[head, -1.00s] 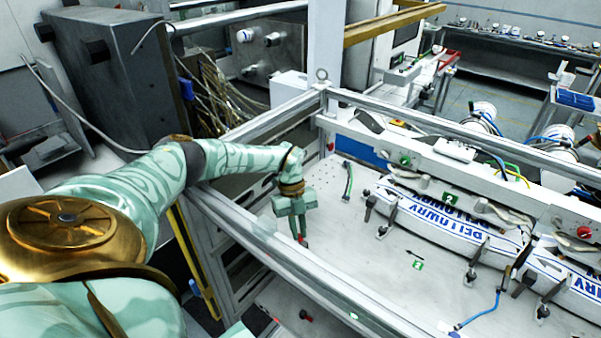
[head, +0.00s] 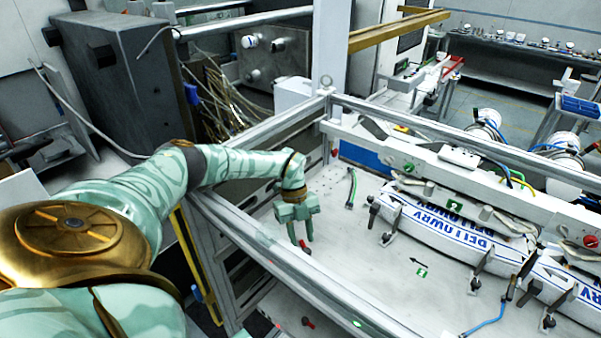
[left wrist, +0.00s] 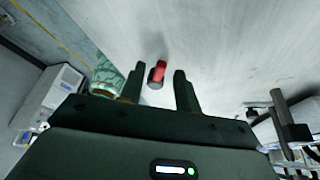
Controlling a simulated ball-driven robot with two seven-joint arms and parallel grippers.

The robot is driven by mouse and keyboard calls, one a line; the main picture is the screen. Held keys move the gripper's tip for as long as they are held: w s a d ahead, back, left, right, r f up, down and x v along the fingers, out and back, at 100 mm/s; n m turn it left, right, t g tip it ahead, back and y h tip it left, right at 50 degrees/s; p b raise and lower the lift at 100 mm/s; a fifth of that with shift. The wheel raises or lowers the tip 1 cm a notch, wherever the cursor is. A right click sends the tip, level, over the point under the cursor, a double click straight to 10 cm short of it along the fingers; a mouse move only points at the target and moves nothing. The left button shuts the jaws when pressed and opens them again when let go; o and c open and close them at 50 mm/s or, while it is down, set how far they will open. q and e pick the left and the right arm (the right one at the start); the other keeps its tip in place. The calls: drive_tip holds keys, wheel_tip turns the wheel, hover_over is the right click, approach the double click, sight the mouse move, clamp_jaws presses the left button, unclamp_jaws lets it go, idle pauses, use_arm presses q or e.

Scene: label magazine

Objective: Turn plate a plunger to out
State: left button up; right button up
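A small plunger with a red knob and dark collar (left wrist: 158,73) stands on the pale plate surface in the left wrist view. It also shows as a small red spot in the head view (head: 305,247), just beyond my left gripper's fingertips. My left gripper (head: 300,238) reaches over the frame rail and points down at the plate. In the left wrist view its two dark fingers (left wrist: 158,86) are apart, with the red knob in the gap ahead of the tips. I cannot tell any contact. My right gripper is not in view.
A metal frame rail (head: 275,258) runs under my left forearm. Another red knob (head: 308,322) shows below the rail. A long white part with blue lettering (head: 440,222), dark clamps and a blue hose (head: 485,325) lie to the right. The plate between is mostly clear.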

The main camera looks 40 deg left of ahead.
use_arm(q)
drive_tip(key=b+v, duration=0.3)
drive_tip(key=v, duration=0.9)
